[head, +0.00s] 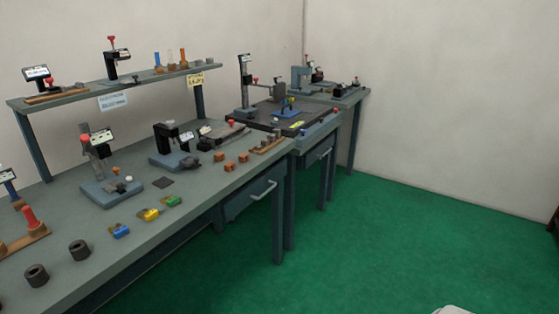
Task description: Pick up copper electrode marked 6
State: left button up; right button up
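Three small copper-coloured blocks stand close together on the grey workbench (200,205), near its right end: a left one (219,156), a front one (229,166) and a right one (243,157). They may be the electrodes, but any markings are too small to read, so I cannot tell which is marked 6. A brown rack (267,146) with small pieces lies to their right along the bench edge.
Blue, yellow and green small pieces (149,215) lie along the front edge. Dark cylinders (79,250) stand at the near left. Bench instruments (172,146) and a raised shelf (140,78) stand behind. Green floor (400,240) is open in front and right.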

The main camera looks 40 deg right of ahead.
aim_at(243, 158)
jog(key=z, duration=1.05)
